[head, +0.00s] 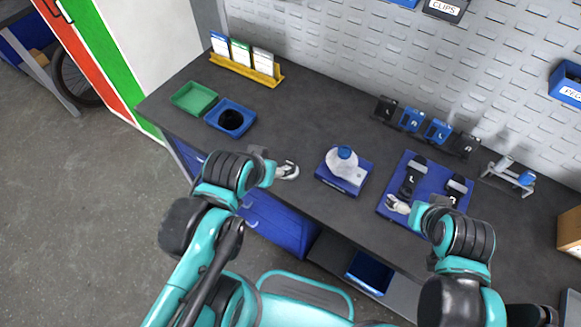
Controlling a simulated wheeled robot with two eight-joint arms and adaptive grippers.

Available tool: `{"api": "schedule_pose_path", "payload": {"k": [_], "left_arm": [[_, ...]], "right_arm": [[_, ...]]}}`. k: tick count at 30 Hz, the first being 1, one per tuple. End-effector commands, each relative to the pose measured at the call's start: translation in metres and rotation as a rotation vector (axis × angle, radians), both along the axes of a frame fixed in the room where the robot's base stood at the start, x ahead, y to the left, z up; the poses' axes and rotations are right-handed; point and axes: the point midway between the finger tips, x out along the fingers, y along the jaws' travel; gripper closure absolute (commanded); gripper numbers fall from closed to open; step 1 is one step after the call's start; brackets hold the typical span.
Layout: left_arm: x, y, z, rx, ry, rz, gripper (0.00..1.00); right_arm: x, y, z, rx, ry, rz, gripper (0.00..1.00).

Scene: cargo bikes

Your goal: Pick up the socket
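I cannot clearly identify a socket at this size. A metal stand (508,176) with a blue-ended piece (526,178) stands at the right of the dark workbench, but I cannot tell whether that piece is the socket. My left gripper (288,171) is over the bench's front edge, left of a blue base (340,183) bearing a white rounded object with a blue cap (345,154). My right gripper (396,204) is at the left front of a blue mat (425,163), close to a black part marked L (412,178). Both fingertips are too small to read.
A second black part (456,190) lies on the mat, partly behind my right arm. Black and blue holders (411,120) line the bench's back. A green tray (195,97), a blue tray (221,113) and a yellow card rack (246,71) stand left. The bench's centre-left is clear.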

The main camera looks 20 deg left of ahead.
Motion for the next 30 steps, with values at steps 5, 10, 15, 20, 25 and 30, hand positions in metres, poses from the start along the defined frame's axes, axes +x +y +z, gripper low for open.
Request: {"api": "schedule_pose_path", "payload": {"k": [5,10,15,20,25,30], "left_arm": [[0.0,0.0,0.0,0.0,0.0,0.0,0.4],[0.006,-0.001,0.003,0.029,0.026,-0.043,0.3],[0.028,-0.005,0.006,0.139,0.138,-0.239,0.3],[0.057,-0.01,-0.002,0.254,0.276,-0.509,0.3],[0.085,-0.017,-0.023,0.337,0.407,-0.811,0.3],[0.104,-0.022,-0.048,0.375,0.496,-1.059,0.3]], "right_arm": [[0.0,0.0,0.0,0.0,0.0,0.0,0.07],[0.0,0.0,0.002,0.0,0.0,0.0,0.07],[0.0,0.0,0.01,0.0,0.0,0.0,0.07],[0.0,0.0,0.018,0.0,0.0,0.0,0.07],[0.0,0.0,0.026,0.0,0.0,0.0,0.07],[0.0,0.0,0.031,0.0,0.0,0.0,0.07]]}}
